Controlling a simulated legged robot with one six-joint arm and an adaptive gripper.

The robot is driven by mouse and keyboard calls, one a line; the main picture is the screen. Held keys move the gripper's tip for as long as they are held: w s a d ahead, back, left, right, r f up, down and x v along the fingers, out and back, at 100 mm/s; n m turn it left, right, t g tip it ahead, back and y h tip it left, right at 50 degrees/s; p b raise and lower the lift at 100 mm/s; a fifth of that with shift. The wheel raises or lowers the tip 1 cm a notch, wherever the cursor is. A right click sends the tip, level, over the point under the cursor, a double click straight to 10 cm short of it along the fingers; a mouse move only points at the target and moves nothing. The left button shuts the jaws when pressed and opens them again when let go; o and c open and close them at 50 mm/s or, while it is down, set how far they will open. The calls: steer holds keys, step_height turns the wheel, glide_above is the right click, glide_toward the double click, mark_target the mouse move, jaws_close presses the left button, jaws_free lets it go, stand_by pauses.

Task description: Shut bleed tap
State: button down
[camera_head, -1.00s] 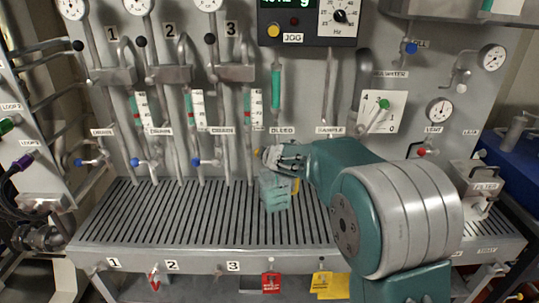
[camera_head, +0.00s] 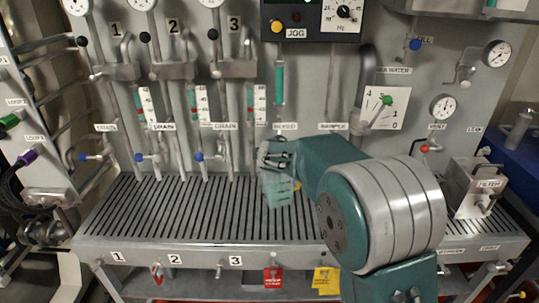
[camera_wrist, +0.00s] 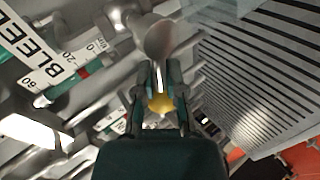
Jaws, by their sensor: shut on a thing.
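The bleed tap has a yellow-tipped lever (camera_wrist: 160,103), which shows between my fingers in the wrist view. My gripper (camera_wrist: 158,72) is shut on this lever, with a finger on each side. In the head view my gripper (camera_head: 274,154) is in front of the panel, just below the BLEED label (camera_head: 285,126). The label also shows at the upper left of the wrist view (camera_wrist: 48,68). My fingers hide most of the tap in the head view. A pale teal see-through vessel (camera_head: 277,190) shows just below my gripper.
A slatted grate (camera_head: 200,225) spans the bench below. Several blue-handled drain taps (camera_head: 198,157) stand to the left. The green-handled sea water valve (camera_head: 386,101) is to the right. A filter box (camera_head: 476,188) stands at the far right.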

steer(key=shift+a+f+n+h, duration=0.25)
steer(key=shift+a+n+h, duration=0.3)
steer(key=shift+n+h, duration=0.05)
steer(key=shift+f, duration=0.1)
steer(key=c, duration=0.7)
jaws_free()
steer(key=shift+f, duration=0.1)
steer(key=shift+a+f, duration=0.1)
steer(key=shift+a, duration=0.35)
steer(key=shift+s+d+r, duration=0.2)
steer(key=shift+d, duration=0.1)
steer(key=v, duration=1.1)
steer(key=shift+a, duration=0.45)
steer(key=shift+s+r, duration=0.1)
steer(key=shift+s, duration=0.05)
